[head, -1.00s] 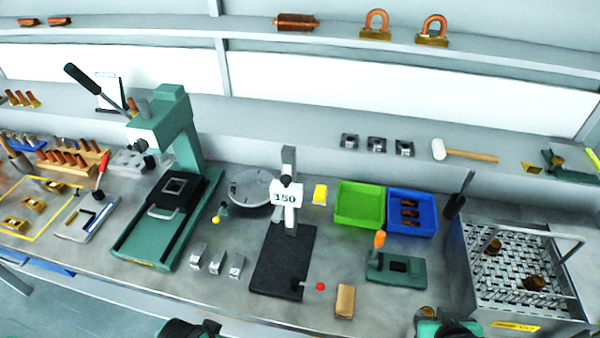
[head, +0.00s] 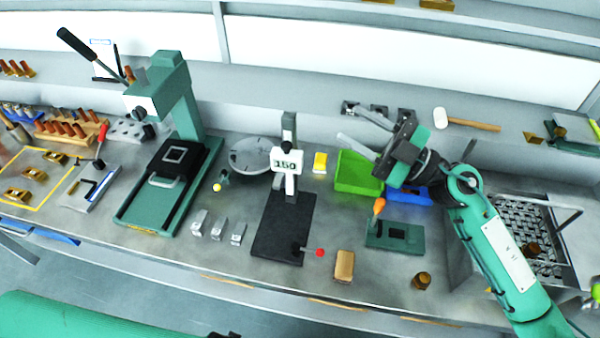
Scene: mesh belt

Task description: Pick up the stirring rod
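A thin dark rod (head: 469,149), which I take to be the stirring rod, leans at the left side of the wire basket. Only its upper end shows above my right arm; its thicker black lower part is hidden. My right gripper (head: 346,124) is raised above the bench to the left of the rod. Its two grey fingers point left, spread apart with nothing between them. The gripper body covers parts of the green tray and the blue tray. My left arm shows as a green link at the bottom left; its fingers are not visible.
The green tray (head: 352,183) and blue tray (head: 423,199) lie below the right gripper. The mesh basket (head: 570,222) stands at right, partly behind my arm. A mallet (head: 475,125) lies on the shelf behind. A stand with a 150 display (head: 286,160) is at the centre.

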